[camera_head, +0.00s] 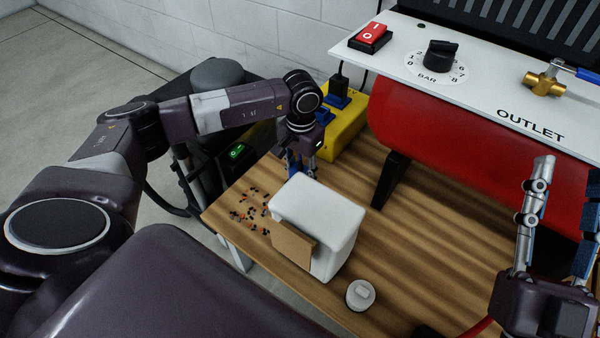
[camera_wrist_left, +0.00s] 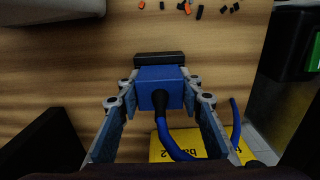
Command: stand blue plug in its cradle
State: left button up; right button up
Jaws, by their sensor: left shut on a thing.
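My left gripper (camera_head: 302,167) is low over the wooden table, behind the white block. In the left wrist view my left gripper (camera_wrist_left: 160,98) is shut on the blue plug (camera_wrist_left: 158,82), a blue block with a blue cable trailing from its black collar. A black piece (camera_wrist_left: 158,58) shows just beyond the plug's far face; I cannot tell whether it is the cradle or whether it touches the plug. In the head view the plug is mostly hidden by the gripper. My right gripper (camera_head: 562,205) is open and empty at the right.
A white block (camera_head: 318,215) with a brown panel stands near my left gripper. Small orange and black bits (camera_head: 250,207) lie left of it, a round white item (camera_head: 361,295) in front. A yellow box (camera_head: 347,127) is behind. The red tank (camera_head: 430,125) stands right.

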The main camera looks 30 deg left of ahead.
pick_arm(q)
jog(key=o, duration=1.4)
notch_tip(320, 180, up, 11)
jog(key=shift+w+r, duration=0.1)
jog(key=shift+r, duration=0.4)
